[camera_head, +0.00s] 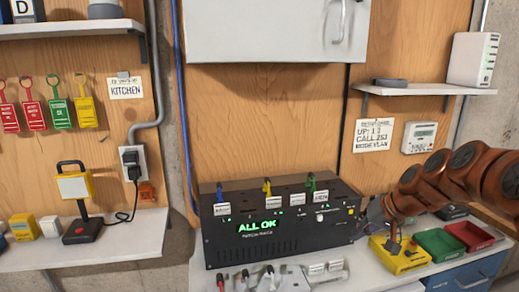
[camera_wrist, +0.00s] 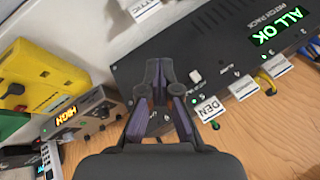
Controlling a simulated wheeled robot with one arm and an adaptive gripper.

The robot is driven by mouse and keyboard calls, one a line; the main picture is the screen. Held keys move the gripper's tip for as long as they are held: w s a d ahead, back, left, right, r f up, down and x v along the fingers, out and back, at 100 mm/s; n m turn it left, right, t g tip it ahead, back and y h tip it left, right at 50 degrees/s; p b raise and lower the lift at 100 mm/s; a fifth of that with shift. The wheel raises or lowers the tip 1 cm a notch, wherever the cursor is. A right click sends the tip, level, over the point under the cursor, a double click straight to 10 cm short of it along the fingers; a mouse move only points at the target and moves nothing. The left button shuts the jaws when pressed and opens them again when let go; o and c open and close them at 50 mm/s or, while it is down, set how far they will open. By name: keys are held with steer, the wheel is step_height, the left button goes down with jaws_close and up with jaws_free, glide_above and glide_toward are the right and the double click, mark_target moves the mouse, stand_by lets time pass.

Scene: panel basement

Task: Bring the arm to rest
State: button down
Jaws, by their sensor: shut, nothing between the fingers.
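My gripper (camera_head: 394,245) hangs at the end of my brown arm, on the right of the head view. In that view it overlaps a yellow case (camera_head: 412,262) on the bench, to the right of the black patch rack (camera_head: 285,240). In the wrist view the two fingers of my gripper (camera_wrist: 163,68) are shut with nothing between them. The patch rack (camera_wrist: 205,60) lies behind them there, with a white DEN tag (camera_wrist: 209,108) close to the right finger. The rack's green display reads ALL OK. I cannot tell how far the fingertips are from the rack.
Green (camera_head: 440,244) and red (camera_head: 470,235) bins stand right of the yellow case. A grey device (camera_wrist: 85,118) with an orange HIGH display shows in the wrist view. A shelf (camera_head: 425,89) and a white cabinet (camera_head: 275,30) hang above.

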steer(key=s+a+n+g, duration=0.1)
steer(key=s+a+g, duration=0.1)
steer(key=s+a, duration=0.65)
steer(key=s+f+g+h, duration=0.2)
steer(key=s+f, duration=0.1)
steer(key=s, duration=1.1)
steer(key=s+d+f+g+h, duration=0.1)
steer(key=s+f, duration=0.3)
steer(key=s, duration=1.1)
steer(key=shift+d+f+n+g+h, duration=0.2)
steer(key=shift+n+g+h, duration=0.1)
steer(key=shift+g+h, duration=0.55)
